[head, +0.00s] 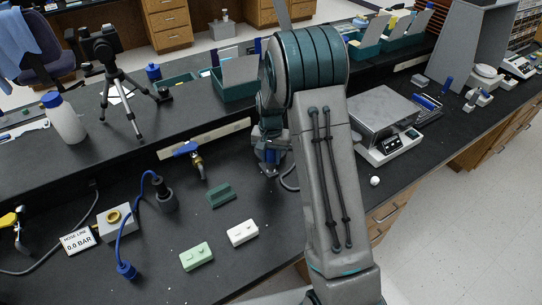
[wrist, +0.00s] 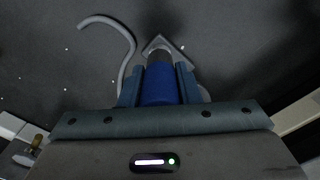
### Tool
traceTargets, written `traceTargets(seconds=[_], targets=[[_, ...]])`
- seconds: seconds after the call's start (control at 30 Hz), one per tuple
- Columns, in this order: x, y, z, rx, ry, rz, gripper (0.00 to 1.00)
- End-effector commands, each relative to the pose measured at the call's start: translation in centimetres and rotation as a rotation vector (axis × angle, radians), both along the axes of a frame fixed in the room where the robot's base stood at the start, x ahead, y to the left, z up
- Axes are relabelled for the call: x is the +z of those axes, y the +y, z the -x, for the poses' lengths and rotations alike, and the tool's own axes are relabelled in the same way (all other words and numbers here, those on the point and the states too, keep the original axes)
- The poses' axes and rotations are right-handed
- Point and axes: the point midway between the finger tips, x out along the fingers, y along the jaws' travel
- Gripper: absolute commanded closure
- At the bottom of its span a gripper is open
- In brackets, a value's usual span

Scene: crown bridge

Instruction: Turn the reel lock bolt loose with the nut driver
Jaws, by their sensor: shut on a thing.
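My gripper (wrist: 159,84) is shut on the blue handle of the nut driver (wrist: 160,82). In the wrist view the driver's grey shaft points away from me toward a small grey angular plate (wrist: 148,45) on the dark surface. The driver's tip is dark and I cannot tell whether it touches anything. The reel lock bolt cannot be made out; the driver and fingers may hide it. In the head view my arm covers most of the gripper's area, and a grey-blue shape shows beside it near the bench.
A curved grey hose (wrist: 123,50) lies left of the driver. A raised shelf runs behind.

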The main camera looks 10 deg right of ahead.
Motion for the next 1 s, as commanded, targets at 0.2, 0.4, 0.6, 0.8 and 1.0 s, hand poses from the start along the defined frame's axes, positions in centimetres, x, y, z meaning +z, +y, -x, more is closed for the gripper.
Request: traceTargets(seconds=[0.2,0.4,0.6,0.8,1.0], targets=[[0.0,0.0,0.0,0.0,-0.001,0.0,0.94],[0.0,0.0,0.0,0.0,0.0,0.0,0.94],[-0.4,0.0,0.0,0.0,0.0,0.0,0.94],[-0.8,0.0,0.0,0.0,0.0,0.0,0.94],[-1.2,0.0,0.0,0.0,0.0,0.0,0.94]])
